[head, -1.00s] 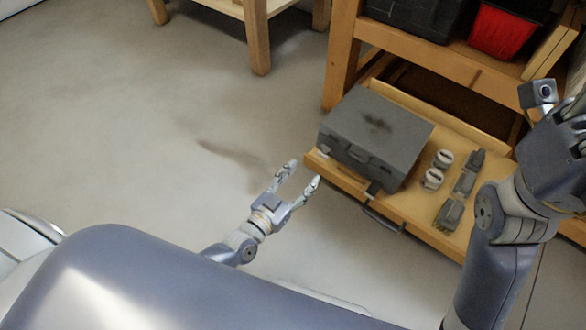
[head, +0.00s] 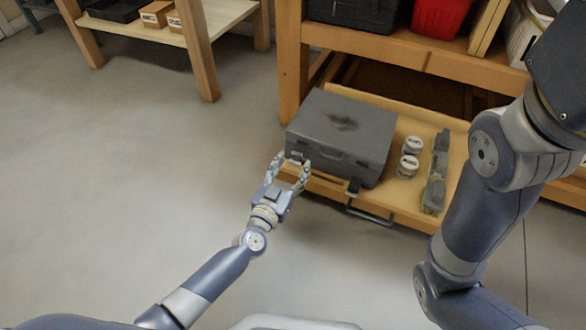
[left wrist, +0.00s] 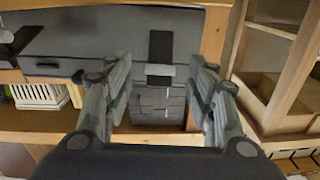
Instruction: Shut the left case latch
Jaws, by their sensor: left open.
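The grey case (head: 340,135) sits lid down in the pulled-out drawer, and it also shows in the left wrist view (left wrist: 100,42). Its left latch, a dark strip with a lighter plate (left wrist: 160,48), shows between my left fingers in the left wrist view. I cannot tell for sure how far its flap stands out. My left gripper (head: 291,166) is open and empty at the case's front left corner. Its fingers (left wrist: 160,95) lie either side of the latch; contact cannot be told. The right latch (head: 353,186) hangs dark at the front right. My right gripper is out of view.
The wooden drawer (head: 405,207) also holds white-lidded jars (head: 409,166) and several dark grey parts (head: 436,172) right of the case. The drawer handle (head: 368,217) juts out in front. A wooden bench post (head: 291,62) stands behind left.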

